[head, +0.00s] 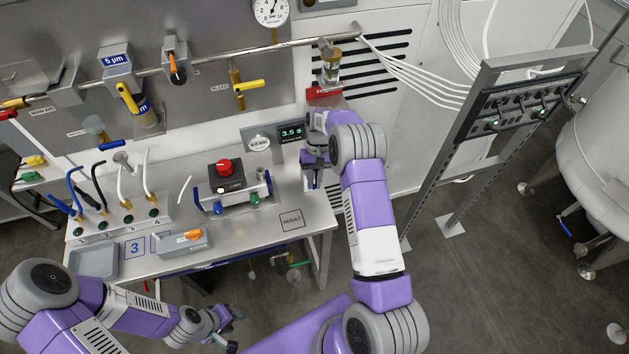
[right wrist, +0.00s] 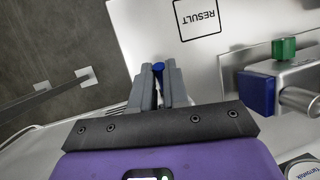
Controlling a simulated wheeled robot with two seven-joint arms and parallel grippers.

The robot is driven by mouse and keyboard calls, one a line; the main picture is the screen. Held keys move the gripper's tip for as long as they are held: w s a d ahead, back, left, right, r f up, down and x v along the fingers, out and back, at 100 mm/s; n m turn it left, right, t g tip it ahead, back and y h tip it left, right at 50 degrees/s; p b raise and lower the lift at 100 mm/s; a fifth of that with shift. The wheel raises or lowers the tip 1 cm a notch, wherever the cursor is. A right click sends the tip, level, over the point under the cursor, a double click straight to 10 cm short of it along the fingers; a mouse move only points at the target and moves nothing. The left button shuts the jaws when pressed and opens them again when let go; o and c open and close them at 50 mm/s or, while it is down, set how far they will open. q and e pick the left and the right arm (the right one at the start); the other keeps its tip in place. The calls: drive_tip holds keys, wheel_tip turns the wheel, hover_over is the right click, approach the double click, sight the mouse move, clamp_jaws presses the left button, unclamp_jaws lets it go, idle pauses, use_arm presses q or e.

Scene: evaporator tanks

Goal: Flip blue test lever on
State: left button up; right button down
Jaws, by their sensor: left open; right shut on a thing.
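My right gripper (head: 315,182) hangs over the right end of the steel bench, past the RESULT square. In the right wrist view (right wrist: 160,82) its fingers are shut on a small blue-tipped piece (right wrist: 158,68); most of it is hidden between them. I cannot tell whether this is part of the blue test lever. A blue lever handle (head: 112,145) shows on a valve at the wall panel, far to the left of that gripper. No label reading "test" is legible. My left gripper (head: 226,328) is open and low in front of the bench, away from both.
A tester with a red button (head: 224,167) and blue and green end parts stands mid-bench; its blue block (right wrist: 256,93) is close beside my right gripper. A 3.5 display (head: 290,132) stands behind. The RESULT square (head: 291,221) is clear. A rack (head: 475,135) stands right.

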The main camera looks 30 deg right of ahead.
drive_tip(key=c, duration=1.1)
unclamp_jaws()
drive_tip(key=v, duration=0.7)
drive_tip(key=shift+w+d+r, duration=0.1)
drive_tip(key=shift+r, duration=0.2)
